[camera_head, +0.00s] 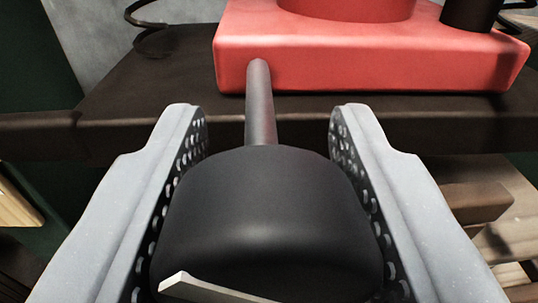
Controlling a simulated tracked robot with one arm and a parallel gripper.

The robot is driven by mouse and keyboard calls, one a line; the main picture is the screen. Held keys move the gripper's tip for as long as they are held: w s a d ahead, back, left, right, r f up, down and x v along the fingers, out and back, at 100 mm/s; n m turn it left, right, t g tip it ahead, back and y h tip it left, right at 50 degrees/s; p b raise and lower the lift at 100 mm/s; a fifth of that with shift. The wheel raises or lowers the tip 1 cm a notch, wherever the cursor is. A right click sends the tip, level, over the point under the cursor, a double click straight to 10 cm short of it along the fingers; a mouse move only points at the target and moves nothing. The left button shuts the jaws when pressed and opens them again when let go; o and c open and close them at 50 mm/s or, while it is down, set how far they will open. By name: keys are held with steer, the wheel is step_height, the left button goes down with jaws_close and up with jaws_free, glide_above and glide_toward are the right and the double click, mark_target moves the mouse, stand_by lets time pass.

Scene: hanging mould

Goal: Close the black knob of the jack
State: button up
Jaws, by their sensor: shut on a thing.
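The black knob (268,215) fills the lower middle of the view, between the two grey fingers of my gripper (268,200). The perforated inner pads lie along its left and right sides, and the gripper is shut on it. A thin dark stem (260,105) runs from the knob to the front face of the red jack (365,62). A pale flat bar (210,290) shows on the near face of the knob, at the bottom. The knob's underside is hidden.
The jack rests on a dark wooden board (150,95), whose front edge crosses the view. A black cylinder (470,14) stands on the jack at right. A dark wire coil (150,38) lies at upper left. Wooden pieces (475,190) show below at right.

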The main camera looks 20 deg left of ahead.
steer(key=m+p, duration=0.4)
steer(key=shift+s+a+p, duration=0.1)
steer(key=shift+a+p, duration=0.1)
steer(key=shift+p, duration=0.2)
steer(key=m+p, duration=0.3)
steer(key=m, duration=0.1)
steer(key=shift+f+y, duration=0.25)
steer(key=shift+y, duration=0.15)
steer(key=shift+m, duration=0.3)
steer(key=o, duration=1)
steer(key=shift+c, duration=0.2)
steer(key=shift+d, duration=0.1)
